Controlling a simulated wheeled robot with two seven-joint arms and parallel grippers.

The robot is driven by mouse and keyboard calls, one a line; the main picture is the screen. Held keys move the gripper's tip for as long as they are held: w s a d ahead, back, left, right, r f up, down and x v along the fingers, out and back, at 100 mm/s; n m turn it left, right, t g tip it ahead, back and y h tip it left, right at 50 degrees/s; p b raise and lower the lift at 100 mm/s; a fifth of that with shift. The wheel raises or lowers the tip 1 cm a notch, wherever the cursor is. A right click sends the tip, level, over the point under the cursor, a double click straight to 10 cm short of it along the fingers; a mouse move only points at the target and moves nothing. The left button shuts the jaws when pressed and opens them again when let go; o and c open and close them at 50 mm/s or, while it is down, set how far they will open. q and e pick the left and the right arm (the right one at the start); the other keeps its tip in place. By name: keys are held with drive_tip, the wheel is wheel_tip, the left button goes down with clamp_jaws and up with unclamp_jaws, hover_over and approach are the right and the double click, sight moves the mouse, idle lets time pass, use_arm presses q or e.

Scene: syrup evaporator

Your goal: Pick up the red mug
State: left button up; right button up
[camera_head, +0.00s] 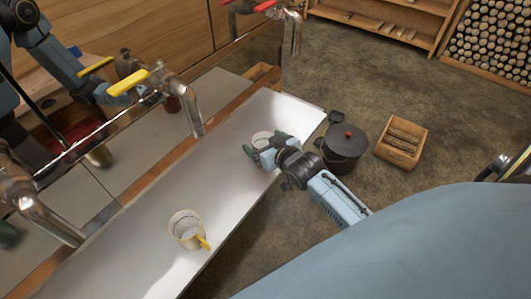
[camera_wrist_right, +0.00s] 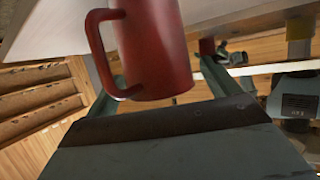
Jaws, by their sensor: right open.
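The red mug (camera_wrist_right: 155,50) fills the top middle of the right wrist view, its handle to the left. In the head view it is mostly hidden at my right gripper, with its pale round opening (camera_head: 262,138) showing. My right gripper (camera_head: 267,146) is open, with a finger on either side of the mug. The fingers also show in the right wrist view (camera_wrist_right: 166,82), with the mug in front of the palm; I cannot tell whether they touch it. My left gripper is not clearly in view.
The mug stands on a long pale shelf (camera_head: 222,172). A cream mug with a yellow handle (camera_head: 184,229) stands nearer on it. Metal taps (camera_head: 188,103) overhang the shelf beside a mirror-like panel. A black lidded pot (camera_head: 343,153) and a wooden crate (camera_head: 401,142) stand right of it.

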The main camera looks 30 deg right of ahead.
drive_tip(key=c, duration=1.1)
drive_tip(key=shift+r, duration=0.15)
